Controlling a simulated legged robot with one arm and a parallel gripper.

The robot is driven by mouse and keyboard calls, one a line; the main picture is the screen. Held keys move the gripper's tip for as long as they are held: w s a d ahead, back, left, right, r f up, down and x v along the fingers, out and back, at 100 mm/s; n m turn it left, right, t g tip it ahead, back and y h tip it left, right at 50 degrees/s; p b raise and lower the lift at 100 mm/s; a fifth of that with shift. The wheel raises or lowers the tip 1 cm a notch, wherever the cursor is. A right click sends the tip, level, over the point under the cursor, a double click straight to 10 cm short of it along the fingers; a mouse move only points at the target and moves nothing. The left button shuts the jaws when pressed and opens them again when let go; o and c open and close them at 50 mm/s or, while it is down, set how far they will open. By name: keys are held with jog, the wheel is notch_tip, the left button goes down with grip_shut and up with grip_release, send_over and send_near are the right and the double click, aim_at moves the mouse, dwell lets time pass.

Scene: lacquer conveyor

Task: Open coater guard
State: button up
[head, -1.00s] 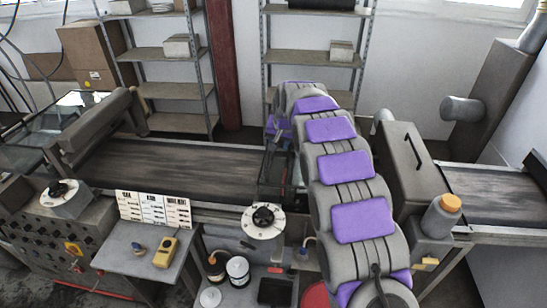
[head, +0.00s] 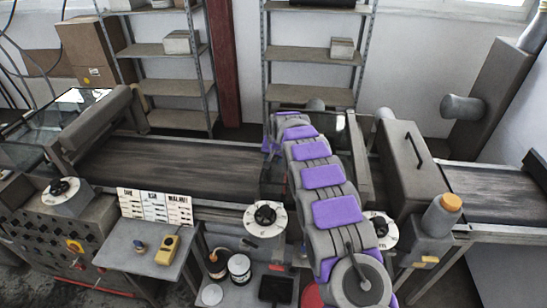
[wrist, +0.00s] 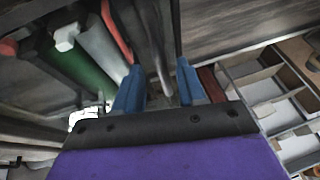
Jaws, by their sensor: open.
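My gripper (wrist: 158,88) shows in the wrist view as two blue fingers, open and apart. A grey bar (wrist: 157,45) appears between or beyond the fingertips; I cannot tell whether they touch it. In the head view my arm reaches over the conveyor's middle and hides my gripper. A framed, see-through guard (head: 352,140) stands over the belt behind my arm, probably the coater guard. My arm covers much of it, and I cannot make out its handle. A grey hooded box (head: 400,172) with a black handle (head: 413,150) stands just right of it.
The dark conveyor belt (head: 170,168) runs left of the guard. Dial knobs (head: 265,218) line the front edge. A small side table (head: 146,250) holds a yellow control. Cans (head: 239,268) stand low in front. Metal shelves (head: 310,90) stand behind.

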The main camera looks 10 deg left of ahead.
jog(key=shift+a, duration=0.6)
jog(key=shift+d, duration=0.75)
jog(key=c, duration=0.6)
jog(key=shift+c, duration=0.7)
jog(key=shift+a, duration=0.35)
grip_shut()
jog(key=shift+d, duration=0.1)
